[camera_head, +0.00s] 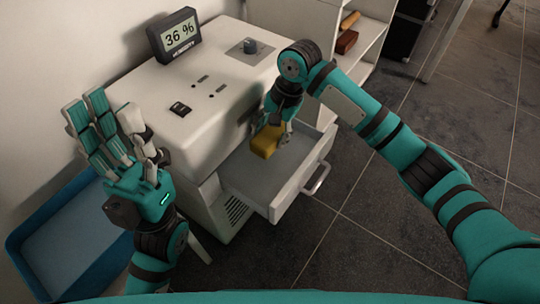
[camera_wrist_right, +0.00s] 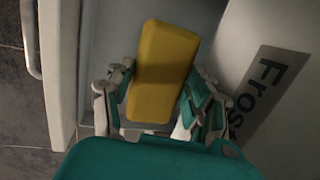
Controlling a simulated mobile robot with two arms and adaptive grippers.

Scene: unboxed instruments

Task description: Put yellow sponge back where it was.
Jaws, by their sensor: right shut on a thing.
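The yellow sponge (camera_head: 267,141) is a small block at the open drawer (camera_head: 250,177) of the white machine. My right gripper (camera_head: 274,122) reaches down over the drawer and is shut on the sponge. In the right wrist view the sponge (camera_wrist_right: 163,72) sits between the fingers of the right gripper (camera_wrist_right: 160,105), with the grey drawer floor behind it. I cannot tell whether the sponge touches the drawer floor. My left gripper (camera_head: 108,130) is raised at the left, fingers spread and pointing up, open and empty.
The white machine (camera_head: 150,95) carries a humidity display (camera_head: 175,36) reading 36 %, switches and a knob. The drawer's handle (camera_head: 318,179) sticks out at the front. A blue tray (camera_head: 60,245) is at the lower left. A shelf (camera_head: 370,45) stands behind. Dark tiled floor lies right.

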